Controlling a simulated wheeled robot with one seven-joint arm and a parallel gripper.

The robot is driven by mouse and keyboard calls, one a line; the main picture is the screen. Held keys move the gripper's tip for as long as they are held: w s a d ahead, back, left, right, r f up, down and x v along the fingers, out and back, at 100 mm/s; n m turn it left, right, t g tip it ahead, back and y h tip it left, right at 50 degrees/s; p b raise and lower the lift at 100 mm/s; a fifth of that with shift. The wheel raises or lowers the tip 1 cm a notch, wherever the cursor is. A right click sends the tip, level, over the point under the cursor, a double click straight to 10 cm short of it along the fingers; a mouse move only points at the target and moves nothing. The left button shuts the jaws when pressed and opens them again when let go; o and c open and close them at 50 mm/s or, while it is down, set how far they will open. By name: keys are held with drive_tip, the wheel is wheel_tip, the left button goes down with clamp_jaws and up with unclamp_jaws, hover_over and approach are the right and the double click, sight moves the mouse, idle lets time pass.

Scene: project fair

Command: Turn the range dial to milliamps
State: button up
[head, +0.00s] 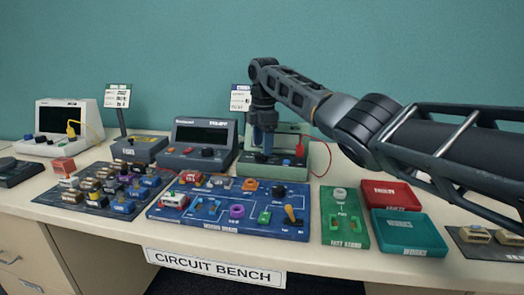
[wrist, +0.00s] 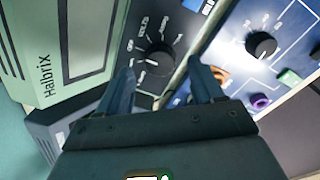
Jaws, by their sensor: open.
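The range dial (wrist: 156,60) is a round black knob on the dark lower panel of the pale green Halbrix meter (wrist: 88,38), with small white labels around it that are too small to read surely. A pale mark shows at its lower left. My gripper (wrist: 160,74) is open, with one blue finger on each side of the dial in the wrist view; I cannot tell whether they touch it. In the head view my gripper (head: 263,148) points down in front of the meter (head: 291,132) and hides its dial.
A blue wiring board (head: 230,218) lies in front of the meter, with its own black knob (wrist: 261,45). A dark bench meter (head: 203,142) stands to the left. A green test board (head: 344,217) and red (head: 391,195) and teal (head: 409,232) trays lie to the right.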

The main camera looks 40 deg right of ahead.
sight(261, 156)
drive_tip(key=shift+f, duration=1.45)
drive_tip(key=shift+c, duration=0.2)
drive_tip(key=c, duration=1)
